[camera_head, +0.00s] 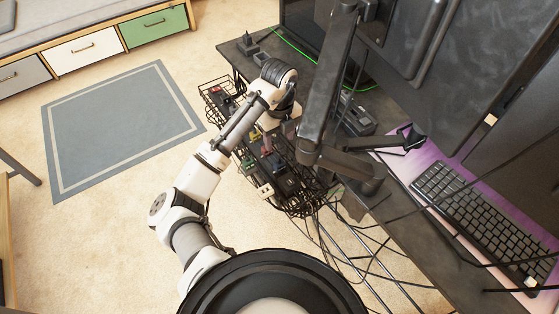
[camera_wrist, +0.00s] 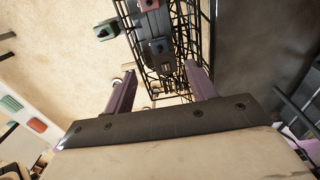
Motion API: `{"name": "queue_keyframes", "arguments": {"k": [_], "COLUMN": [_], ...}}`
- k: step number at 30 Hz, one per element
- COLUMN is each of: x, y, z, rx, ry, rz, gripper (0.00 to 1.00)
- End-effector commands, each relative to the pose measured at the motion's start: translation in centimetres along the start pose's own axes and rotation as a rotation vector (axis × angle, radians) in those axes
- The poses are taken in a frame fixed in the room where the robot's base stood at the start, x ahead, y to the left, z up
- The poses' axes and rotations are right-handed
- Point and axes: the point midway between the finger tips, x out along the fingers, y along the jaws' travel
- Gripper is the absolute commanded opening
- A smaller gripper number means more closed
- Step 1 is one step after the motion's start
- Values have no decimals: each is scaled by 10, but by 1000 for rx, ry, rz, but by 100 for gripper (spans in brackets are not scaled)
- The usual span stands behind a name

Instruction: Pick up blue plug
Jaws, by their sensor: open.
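Several plugs sit on a dark power strip in a black wire basket (camera_head: 208,87) below the desk edge. In the wrist view, a dark plug with a bluish tint (camera_wrist: 158,46) sits on the strip, beyond the fingertips; I cannot tell for sure that it is the blue plug. A red plug (camera_wrist: 147,5) is farther along, and a green plug (camera_wrist: 107,28) shows to the left. My gripper (camera_wrist: 162,80) is open and empty, its two purple fingers spread beside the basket wires.
A black monitor arm (camera_head: 328,90) rises close to my wrist. The desk (camera_head: 405,240) bears a keyboard (camera_head: 465,205) at right. Loose cables (camera_head: 350,255) hang below the basket. A grey rug (camera_head: 120,130) lies on open floor at left.

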Motion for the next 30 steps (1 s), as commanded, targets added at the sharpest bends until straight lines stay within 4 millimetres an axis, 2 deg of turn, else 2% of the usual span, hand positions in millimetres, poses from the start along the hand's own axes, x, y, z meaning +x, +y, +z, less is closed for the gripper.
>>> {"name": "queue_keyframes", "arguments": {"k": [3,9,17,25,30], "x": [25,60,78,117,124], "y": [1,0,1,1,1], "z": [0,0,0,-2,-2], "rx": [-5,-6,-7,-7,-6], "ry": [2,0,-2,-2,-4], "rz": [1,-1,-2,-2,-3], "gripper": [56,56,56,56,56]}}
